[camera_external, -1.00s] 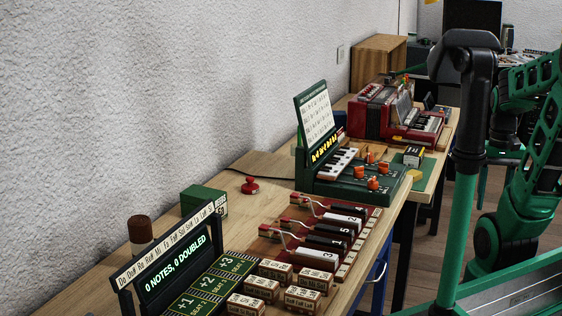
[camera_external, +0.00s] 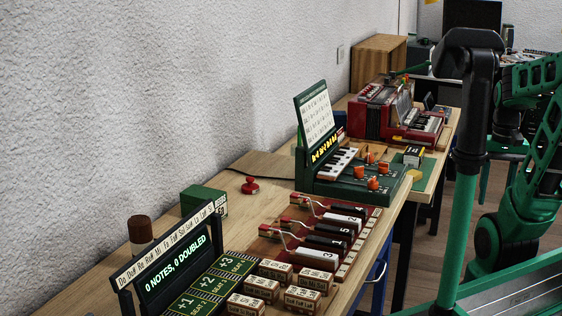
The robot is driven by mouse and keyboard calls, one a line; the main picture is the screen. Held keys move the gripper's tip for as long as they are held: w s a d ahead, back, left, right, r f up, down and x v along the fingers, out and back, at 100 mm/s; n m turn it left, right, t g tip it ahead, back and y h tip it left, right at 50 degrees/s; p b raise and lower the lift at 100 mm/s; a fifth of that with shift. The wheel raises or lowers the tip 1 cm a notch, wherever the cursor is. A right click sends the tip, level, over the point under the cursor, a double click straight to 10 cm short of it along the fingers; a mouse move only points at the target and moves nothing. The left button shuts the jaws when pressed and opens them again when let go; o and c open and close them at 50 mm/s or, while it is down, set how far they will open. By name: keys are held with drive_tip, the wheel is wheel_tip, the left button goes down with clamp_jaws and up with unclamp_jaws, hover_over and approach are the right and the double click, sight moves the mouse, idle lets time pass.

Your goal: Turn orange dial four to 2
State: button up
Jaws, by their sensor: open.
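A green console (camera_external: 335,188) on the bench carries several orange dials (camera_external: 359,171), a small piano keyboard (camera_external: 334,162) and a raised panel with a white chart (camera_external: 317,118). A yellow readout (camera_external: 325,147) glows under the chart, too small to read. The dials sit in a cluster right of the keyboard, one at the front (camera_external: 373,183). Their numbers and pointer settings are too small to read, so I cannot tell which is four. My green arm is at the right. My gripper cannot be made out; the arm's end is hidden behind my dark post.
A red accordion-like instrument (camera_external: 372,115) stands behind the console. In front are a red rack with black and white keys (camera_external: 318,257), lettered blocks (camera_external: 300,299) and a display board (camera_external: 172,262). A red knob (camera_external: 250,186) and a green box (camera_external: 200,199) lie left.

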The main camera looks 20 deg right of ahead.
drive_tip(key=w+d+r+m, duration=0.1)
drive_tip(key=w+r, duration=0.2)
drive_tip(key=w, duration=0.4)
drive_tip(key=w+d+r, duration=0.1)
drive_tip(key=w+r, duration=0.2)
drive_tip(key=w, duration=0.5)
drive_tip(key=m, duration=0.2)
hover_over(369, 153)
drive_tip(key=f, duration=0.2)
wheel_tip(369, 153, down, 10)
drive_tip(key=shift+d+f, duration=0.1)
drive_tip(key=c, duration=1)
